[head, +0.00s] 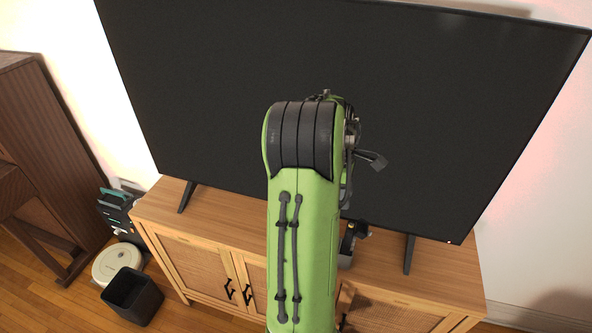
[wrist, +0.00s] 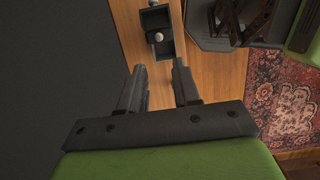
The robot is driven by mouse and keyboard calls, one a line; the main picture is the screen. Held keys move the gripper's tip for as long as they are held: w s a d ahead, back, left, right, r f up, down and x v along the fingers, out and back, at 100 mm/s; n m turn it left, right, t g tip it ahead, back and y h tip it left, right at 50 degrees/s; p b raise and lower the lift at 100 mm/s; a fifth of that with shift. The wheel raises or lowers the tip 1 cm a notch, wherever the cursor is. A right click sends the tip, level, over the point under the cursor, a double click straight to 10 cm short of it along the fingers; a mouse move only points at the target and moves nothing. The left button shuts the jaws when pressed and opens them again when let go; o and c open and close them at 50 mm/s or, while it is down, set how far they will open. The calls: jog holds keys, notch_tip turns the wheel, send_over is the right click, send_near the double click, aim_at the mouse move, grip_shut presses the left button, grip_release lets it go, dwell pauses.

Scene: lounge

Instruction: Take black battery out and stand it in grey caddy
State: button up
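My gripper (wrist: 159,68) is open in the wrist view, its two dark fingers apart with nothing between them. Beyond the fingertips, a dark grey box (wrist: 168,22), possibly the caddy, stands on the wooden cabinet top. It seems to have open compartments, and a small pale round knob or cap shows at its middle. In the head view a dark thing (head: 347,249), likely the same box, shows beside my green arm, which partly hides it. I cannot make out a black battery for certain in either view.
A large black television (head: 200,90) stands on the wooden cabinet (head: 225,215), close behind my arm. A black bin (head: 133,296) and a round white robot vacuum (head: 117,263) are on the floor at left. A red patterned rug (wrist: 290,105) shows in the wrist view.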

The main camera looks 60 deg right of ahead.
aim_at(350, 223)
jog(key=b+x, duration=0.2)
jog(key=x, duration=0.1)
jog(key=b+x, duration=0.5)
jog(key=x, duration=0.1)
jog(key=shift+s+d+f+b, duration=0.1)
jog(key=shift+s+b, duration=0.2)
jog(key=shift+b, duration=0.1)
jog(key=shift+c, duration=0.5)
grip_shut()
